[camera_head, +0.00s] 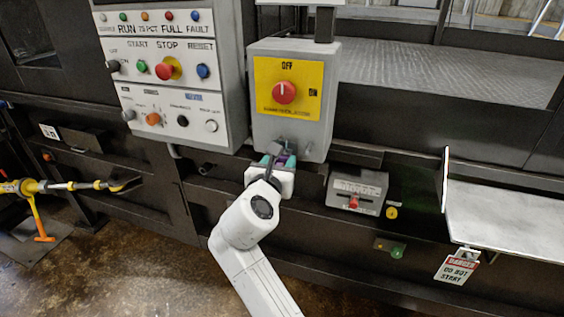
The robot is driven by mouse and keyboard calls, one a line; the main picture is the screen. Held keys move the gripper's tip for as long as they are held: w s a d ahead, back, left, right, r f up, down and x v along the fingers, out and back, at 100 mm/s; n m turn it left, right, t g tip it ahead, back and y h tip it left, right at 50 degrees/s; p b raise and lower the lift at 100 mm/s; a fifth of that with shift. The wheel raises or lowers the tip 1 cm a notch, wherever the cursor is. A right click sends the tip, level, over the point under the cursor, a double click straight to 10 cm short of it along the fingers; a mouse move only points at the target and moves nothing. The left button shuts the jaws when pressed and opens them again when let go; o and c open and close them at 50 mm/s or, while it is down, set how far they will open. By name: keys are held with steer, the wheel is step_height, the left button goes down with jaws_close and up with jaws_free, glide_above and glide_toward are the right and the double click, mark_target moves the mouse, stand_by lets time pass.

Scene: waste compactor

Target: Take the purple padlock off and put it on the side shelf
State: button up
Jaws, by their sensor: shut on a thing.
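The bare metal side shelf (510,222) sticks out at the right, well apart from my gripper.
The red switch knob (284,92) sits on a yellow plate above my gripper. A button panel (165,70) is at the left. A small grey box (356,190) with a red button lies between gripper and shelf. A danger tag (457,267) hangs from the shelf's front.

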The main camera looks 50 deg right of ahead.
steer(key=shift+s+a+r+p, duration=0.2)
steer(key=shift+a+p, duration=0.25)
steer(key=shift+p, duration=0.3)
stand_by(0.8)
steer(key=shift+a, duration=0.3)
steer(key=shift+f+p+v, duration=0.25)
steer(key=shift+p+v, duration=0.45)
steer(key=shift+v, duration=0.75)
steer(key=shift+f+p+v, duration=0.2)
steer(key=shift+p+v, duration=0.5)
steer(key=shift+v, duration=0.7)
steer(key=shift+w+a, duration=0.1)
steer(key=shift+a, duration=0.1)
